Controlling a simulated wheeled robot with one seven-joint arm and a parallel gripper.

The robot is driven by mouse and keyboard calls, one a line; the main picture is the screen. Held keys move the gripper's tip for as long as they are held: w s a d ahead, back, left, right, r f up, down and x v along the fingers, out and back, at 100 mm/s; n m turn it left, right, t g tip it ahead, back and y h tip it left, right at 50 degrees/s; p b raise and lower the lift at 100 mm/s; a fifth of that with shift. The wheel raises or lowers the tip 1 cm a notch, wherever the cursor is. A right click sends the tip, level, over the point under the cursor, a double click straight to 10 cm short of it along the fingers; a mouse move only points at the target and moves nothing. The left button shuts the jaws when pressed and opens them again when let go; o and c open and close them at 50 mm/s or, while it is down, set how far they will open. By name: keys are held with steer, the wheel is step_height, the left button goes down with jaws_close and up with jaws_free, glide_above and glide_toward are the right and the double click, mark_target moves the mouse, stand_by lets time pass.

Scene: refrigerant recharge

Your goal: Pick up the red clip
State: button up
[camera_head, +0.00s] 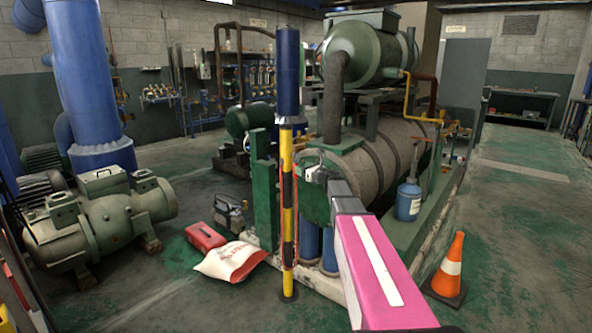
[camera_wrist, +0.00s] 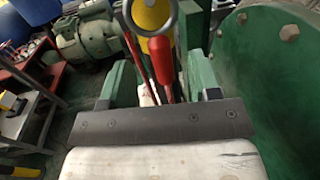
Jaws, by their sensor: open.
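In the wrist view, the red clip (camera_wrist: 160,48) shows as a rounded red end in front of a yellow post (camera_wrist: 150,14), with a narrow red part running down below it. My gripper (camera_wrist: 158,84) has its two green fingers apart, one on each side of the line to the clip. The clip appears between and beyond the fingertips, and I see no contact. The lower part of the clip is partly hidden by the gripper's dark plate. In the head view, my gripper (camera_head: 314,174) is close to the yellow-and-black post (camera_head: 287,210); the clip is too small to make out there.
A large green flange (camera_wrist: 275,75) stands close on the right in the wrist view. A thin red cable hangs beside the post. A white sack (camera_head: 230,261), a red box (camera_head: 205,237) and an orange cone (camera_head: 448,268) stand on the floor. A blue bottle (camera_head: 408,203) is right of my arm.

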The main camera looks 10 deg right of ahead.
steer(key=x, duration=0.2)
steer(key=f+x, duration=0.1)
steer(key=x, duration=0.2)
steer(key=shift+f, duration=0.1)
steer(key=shift+a, duration=0.1)
steer(key=c, duration=1)
